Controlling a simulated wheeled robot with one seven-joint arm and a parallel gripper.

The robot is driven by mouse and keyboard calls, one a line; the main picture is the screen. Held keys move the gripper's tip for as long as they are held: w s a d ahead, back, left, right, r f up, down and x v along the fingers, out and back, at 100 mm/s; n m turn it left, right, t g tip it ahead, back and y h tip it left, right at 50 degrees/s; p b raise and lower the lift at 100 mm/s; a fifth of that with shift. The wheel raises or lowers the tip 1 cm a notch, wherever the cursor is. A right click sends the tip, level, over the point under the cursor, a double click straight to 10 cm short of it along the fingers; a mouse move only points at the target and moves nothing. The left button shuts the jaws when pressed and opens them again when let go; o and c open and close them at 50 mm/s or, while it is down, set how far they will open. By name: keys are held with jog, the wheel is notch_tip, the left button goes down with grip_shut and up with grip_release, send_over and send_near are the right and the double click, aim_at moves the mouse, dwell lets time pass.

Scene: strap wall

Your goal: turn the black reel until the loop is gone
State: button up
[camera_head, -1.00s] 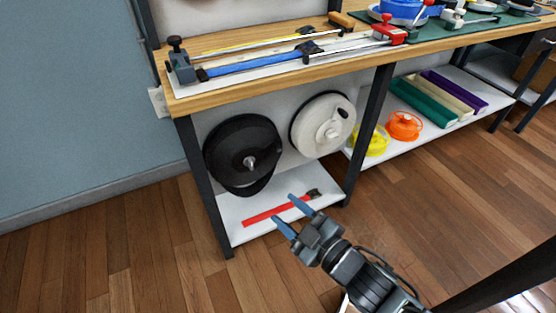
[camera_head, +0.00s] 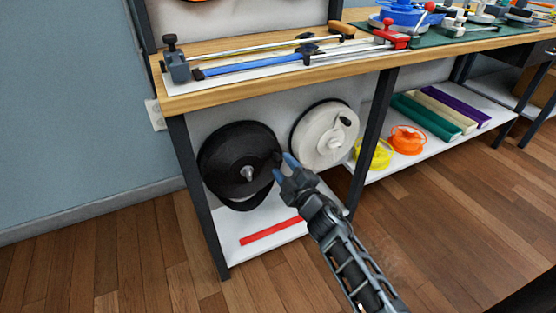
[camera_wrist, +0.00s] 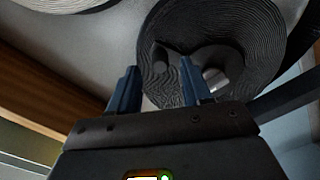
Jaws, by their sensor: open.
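The black reel (camera_head: 232,152) hangs below the bench at the left, with a pale metal hub (camera_head: 247,173). A slack black loop (camera_head: 250,201) droops under its lower right rim. My gripper (camera_head: 282,162) is at the reel's right edge, fingers pointing up at it. In the wrist view the black reel (camera_wrist: 215,28) fills the upper middle, with a dark peg (camera_wrist: 160,57) on its face and the metal hub (camera_wrist: 216,78) behind the right finger. My two blue fingers (camera_wrist: 158,82) are apart with nothing between them. Contact with the reel cannot be told.
A white reel (camera_head: 325,137) hangs just right of the black one. A red strap (camera_head: 270,232) lies on the white lower shelf (camera_head: 232,220). Bench legs (camera_head: 203,200) stand at the left and right (camera_head: 372,130). The wooden bench top (camera_head: 235,92) overhangs the reels.

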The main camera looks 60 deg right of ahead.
aim_at(280, 162)
jog(key=shift+x, duration=2.1)
jog(key=shift+c, duration=0.5)
grip_shut()
